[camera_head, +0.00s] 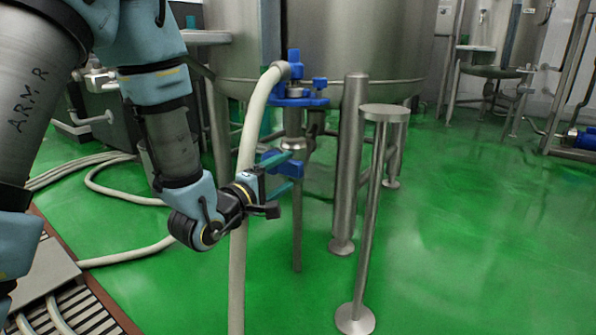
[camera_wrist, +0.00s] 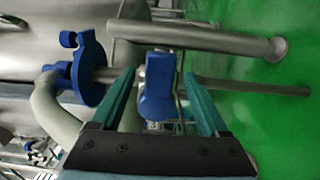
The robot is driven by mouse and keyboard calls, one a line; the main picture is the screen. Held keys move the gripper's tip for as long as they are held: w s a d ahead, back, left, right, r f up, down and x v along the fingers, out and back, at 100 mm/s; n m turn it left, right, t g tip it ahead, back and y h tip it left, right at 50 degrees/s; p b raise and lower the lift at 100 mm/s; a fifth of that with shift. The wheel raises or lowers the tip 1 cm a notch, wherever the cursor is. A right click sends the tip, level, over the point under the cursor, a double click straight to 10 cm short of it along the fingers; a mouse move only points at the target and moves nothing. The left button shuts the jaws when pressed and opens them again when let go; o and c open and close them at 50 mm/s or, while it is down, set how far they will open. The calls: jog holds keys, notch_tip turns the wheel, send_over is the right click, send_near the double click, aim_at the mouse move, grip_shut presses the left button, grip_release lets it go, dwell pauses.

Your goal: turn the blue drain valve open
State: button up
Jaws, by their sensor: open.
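The blue drain valve handle (camera_head: 290,168) is on a thin vertical steel pipe (camera_head: 297,225) below the big tank. In the wrist view the blue handle (camera_wrist: 157,88) shows between the two teal fingers. My gripper (camera_head: 287,170) is open around the handle, one finger on each side. A gap shows on both sides of the handle in the wrist view (camera_wrist: 158,73), so the fingers do not appear to grip it. The fingers partly hide the handle in the head view.
A blue clamp fitting (camera_head: 298,98) sits higher on the pipe. A steel tank leg (camera_head: 348,170) and a round-topped stand (camera_head: 372,220) stand to the right. The green floor (camera_head: 480,240) is clear farther right.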

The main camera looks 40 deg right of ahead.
jog(key=b+x, duration=0.1)
jog(key=x, duration=0.5)
jog(key=shift+d+b, duration=0.2)
jog(key=shift+b, duration=0.2)
grip_shut()
dwell(1.0)
